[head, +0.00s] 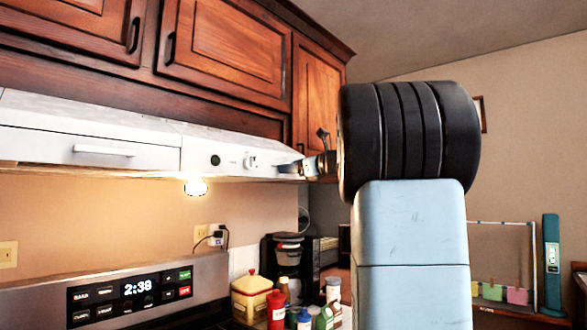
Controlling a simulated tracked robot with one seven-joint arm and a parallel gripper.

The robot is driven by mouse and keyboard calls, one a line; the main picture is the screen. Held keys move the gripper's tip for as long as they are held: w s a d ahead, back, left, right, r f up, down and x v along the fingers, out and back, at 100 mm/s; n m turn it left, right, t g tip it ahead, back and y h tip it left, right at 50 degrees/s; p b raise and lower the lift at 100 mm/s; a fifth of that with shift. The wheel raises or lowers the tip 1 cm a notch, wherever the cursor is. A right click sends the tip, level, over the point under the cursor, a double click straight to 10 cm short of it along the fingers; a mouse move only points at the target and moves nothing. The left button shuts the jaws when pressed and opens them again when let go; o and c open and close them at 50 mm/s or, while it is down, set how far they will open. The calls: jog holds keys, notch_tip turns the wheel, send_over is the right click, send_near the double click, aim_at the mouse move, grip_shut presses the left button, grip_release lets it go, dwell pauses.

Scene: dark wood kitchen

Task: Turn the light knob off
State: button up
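The white range hood (110,130) hangs under the wooden cabinets, and a lit lamp (195,187) glows beneath it. Its front has a black round knob (215,160) and, to the right, a white knob (251,161). No readable label shows which one is the light knob. My gripper (289,168) is at the hood's right end, a little right of the white knob, and looks apart from it. My arm comes in from the right and hides part of the gripper. The fingers are small and seen side-on, so their opening is unclear.
Wooden cabinets (225,50) sit directly above the hood. Below are a stove panel (130,290) with a clock, a coffee maker (288,255), a yellow canister (251,296) and several bottles. The space in front of the hood's left part is clear.

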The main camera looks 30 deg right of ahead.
jog(key=c, duration=1)
jog(key=shift+o, duration=0.2)
jog(key=shift+n, duration=0.4)
jog(key=n, duration=1.1)
jog(key=shift+f, duration=0.35)
jog(key=shift+a, duration=0.1)
jog(key=o, duration=1)
jog(key=shift+r, duration=0.2)
jog(key=shift+s, duration=0.1)
